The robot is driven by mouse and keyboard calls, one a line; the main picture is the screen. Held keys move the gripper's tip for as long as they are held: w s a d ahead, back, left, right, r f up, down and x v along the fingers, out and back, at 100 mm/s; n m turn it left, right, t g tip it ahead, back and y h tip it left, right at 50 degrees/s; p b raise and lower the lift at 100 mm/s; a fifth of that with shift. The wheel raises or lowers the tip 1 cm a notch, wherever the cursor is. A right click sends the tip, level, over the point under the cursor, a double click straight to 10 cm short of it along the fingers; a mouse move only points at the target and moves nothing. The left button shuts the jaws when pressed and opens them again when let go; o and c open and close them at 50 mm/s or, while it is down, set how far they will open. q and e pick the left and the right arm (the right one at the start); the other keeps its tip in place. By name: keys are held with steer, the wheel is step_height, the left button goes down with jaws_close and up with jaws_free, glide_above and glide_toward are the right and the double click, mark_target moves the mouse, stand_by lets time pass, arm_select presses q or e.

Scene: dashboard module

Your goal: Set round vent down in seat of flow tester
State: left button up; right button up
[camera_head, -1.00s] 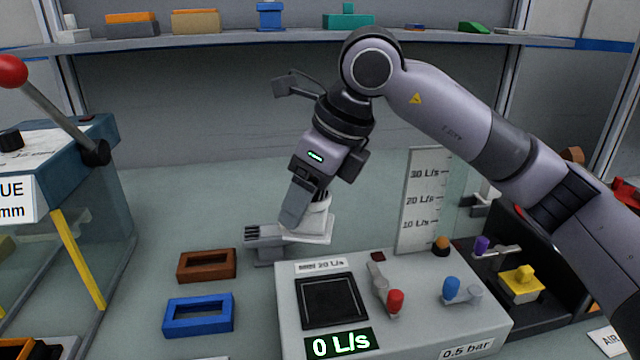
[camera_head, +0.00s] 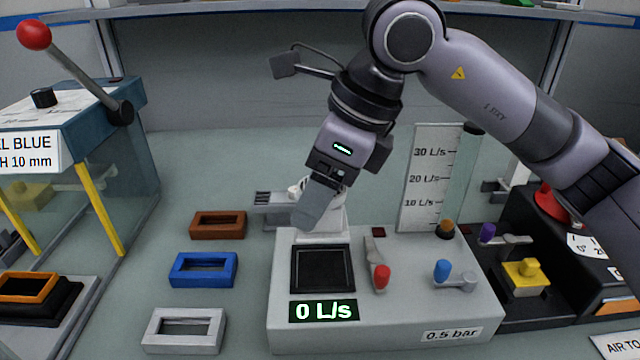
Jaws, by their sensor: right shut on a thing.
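The flow tester (camera_head: 400,310) is a pale grey box at lower middle. Its seat is a dark square recess (camera_head: 322,270) on the top left, above a display reading 0 L/s. The seat looks empty. My right gripper (camera_head: 312,215) is tilted downward behind the seat, near the tester's back edge. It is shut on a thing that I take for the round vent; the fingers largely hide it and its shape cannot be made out. A white piece (camera_head: 333,218) shows beside and below the fingers. My left gripper is out of view.
Brown (camera_head: 218,224), blue (camera_head: 203,270) and pale grey (camera_head: 184,331) frames lie left of the tester. Red (camera_head: 382,277) and blue (camera_head: 442,270) knobs stand on its top. An upright scale (camera_head: 430,180) rises behind. A lever machine (camera_head: 75,130) stands at left.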

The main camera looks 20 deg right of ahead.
mark_target(318, 227)
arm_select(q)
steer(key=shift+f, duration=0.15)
arm_select(e)
steer(key=shift+f+b, duration=0.1)
steer(key=shift+b, duration=0.2)
steer(key=shift+f+b, duration=0.8)
steer(key=shift+f, duration=0.15)
step_height(318, 227, down, 3)
steer(key=b, duration=0.3)
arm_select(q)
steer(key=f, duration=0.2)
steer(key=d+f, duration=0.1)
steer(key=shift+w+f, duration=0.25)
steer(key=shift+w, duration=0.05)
arm_select(e)
steer(key=shift+f, duration=0.4)
arm_select(q)
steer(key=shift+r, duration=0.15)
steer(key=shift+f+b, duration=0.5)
steer(key=shift+b, duration=0.1)
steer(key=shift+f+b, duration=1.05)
steer(key=shift+b, duration=0.05)
arm_select(e)
steer(key=shift+f, duration=1.15)
steer(key=o, duration=1.2)
